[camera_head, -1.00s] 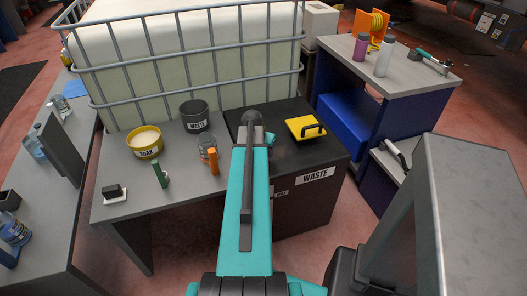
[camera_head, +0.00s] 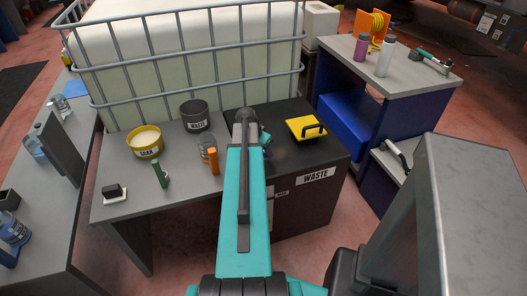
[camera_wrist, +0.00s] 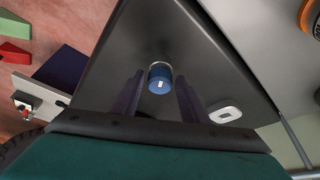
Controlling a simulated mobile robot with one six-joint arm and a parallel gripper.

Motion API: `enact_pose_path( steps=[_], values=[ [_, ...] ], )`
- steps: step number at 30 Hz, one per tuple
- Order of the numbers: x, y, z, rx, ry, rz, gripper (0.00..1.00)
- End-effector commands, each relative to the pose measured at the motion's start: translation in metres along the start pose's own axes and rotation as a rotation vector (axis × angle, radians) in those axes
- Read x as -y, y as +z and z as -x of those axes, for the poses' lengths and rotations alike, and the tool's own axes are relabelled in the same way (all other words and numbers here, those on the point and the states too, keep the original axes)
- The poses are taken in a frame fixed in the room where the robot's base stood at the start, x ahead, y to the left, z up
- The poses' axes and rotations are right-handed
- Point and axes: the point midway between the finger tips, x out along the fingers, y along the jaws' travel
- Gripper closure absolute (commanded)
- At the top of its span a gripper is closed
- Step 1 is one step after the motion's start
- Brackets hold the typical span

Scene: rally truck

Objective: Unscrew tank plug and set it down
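A short blue cylinder with a metallic rim and a small white mark (camera_wrist: 160,77), which looks like the plug, stands on a dark surface in the wrist view. My gripper (camera_wrist: 158,82) is open, with one dark finger on each side of the cylinder. A narrow gap shows on both sides, so it does not look gripped. In the head view my arm covers the spot, and the fingers and plug are mostly hidden at the dark waste cabinet top (camera_head: 290,152).
A yellow handled lid (camera_head: 304,129) lies right of my arm on the cabinet. Left of it are an orange bottle (camera_head: 213,161), a glass jar (camera_head: 205,146), a waste pot (camera_head: 195,117) and a yellow soak bowl (camera_head: 145,142). The caged white tank (camera_head: 190,55) stands behind.

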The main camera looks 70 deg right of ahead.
Motion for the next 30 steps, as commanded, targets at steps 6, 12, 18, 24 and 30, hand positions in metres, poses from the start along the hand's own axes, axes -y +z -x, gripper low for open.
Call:
enact_pose_path(
  steps=[6,12,18,24,30],
  values=[
    [0.0000,0.0002,0.0002,0.000,0.003,-0.006,0.60],
    [0.0009,0.0003,-0.0003,0.001,0.010,-0.024,0.60],
    [0.0027,0.0000,-0.0006,0.001,0.044,-0.106,0.60],
    [0.0020,0.0003,0.0001,0.001,0.060,-0.145,0.60],
    [0.0018,0.0003,0.0001,0.001,0.060,-0.145,0.60]
  ],
)
